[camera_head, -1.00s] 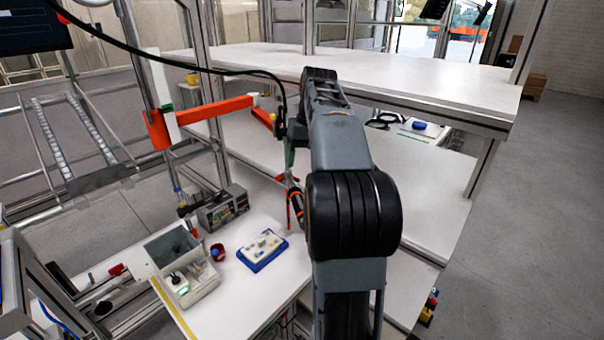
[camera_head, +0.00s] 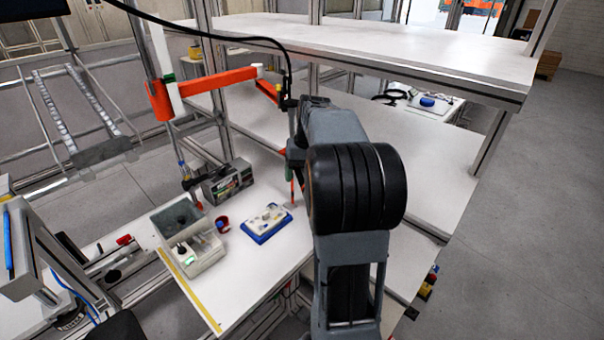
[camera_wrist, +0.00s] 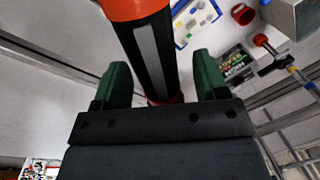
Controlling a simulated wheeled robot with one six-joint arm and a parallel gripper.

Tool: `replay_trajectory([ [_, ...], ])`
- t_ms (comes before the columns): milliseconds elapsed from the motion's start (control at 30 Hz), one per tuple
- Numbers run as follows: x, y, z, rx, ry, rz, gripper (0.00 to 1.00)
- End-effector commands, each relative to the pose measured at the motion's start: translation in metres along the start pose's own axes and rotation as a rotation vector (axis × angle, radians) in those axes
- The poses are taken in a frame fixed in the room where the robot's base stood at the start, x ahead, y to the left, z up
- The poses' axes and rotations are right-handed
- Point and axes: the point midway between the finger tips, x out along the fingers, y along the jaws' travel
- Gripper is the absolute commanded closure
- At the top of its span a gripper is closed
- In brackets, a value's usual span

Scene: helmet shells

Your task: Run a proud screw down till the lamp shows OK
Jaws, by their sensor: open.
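A black driver with orange bands (camera_wrist: 152,50) stands between the two green fingers of my gripper (camera_wrist: 160,80) in the wrist view. The fingers are apart, with a visible gap on the driver's right side. In the head view my arm hides most of the gripper and driver. A white block with small parts on a blue base (camera_head: 266,222) lies on the white bench, left of my arm; part of it shows in the wrist view (camera_wrist: 194,20). Its screws are too small to judge. A grey control box (camera_head: 228,182) with a green panel stands behind it; its lamp state is unreadable.
An orange jointed arm (camera_head: 213,83) reaches over the bench from a post. A white shelf (camera_head: 400,60) spans above. Bare bench lies in front of the base.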

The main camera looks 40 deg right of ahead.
Motion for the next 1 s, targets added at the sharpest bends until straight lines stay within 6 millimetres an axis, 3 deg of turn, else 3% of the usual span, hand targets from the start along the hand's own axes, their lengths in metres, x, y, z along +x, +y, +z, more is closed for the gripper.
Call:
replay_trajectory([
  [333,0.0017,-0.0001,-0.0001,0.0,0.0,0.0,0.35],
  [1000,0.0014,0.0,0.0,0.0,0.0,0.0,1.0],
])
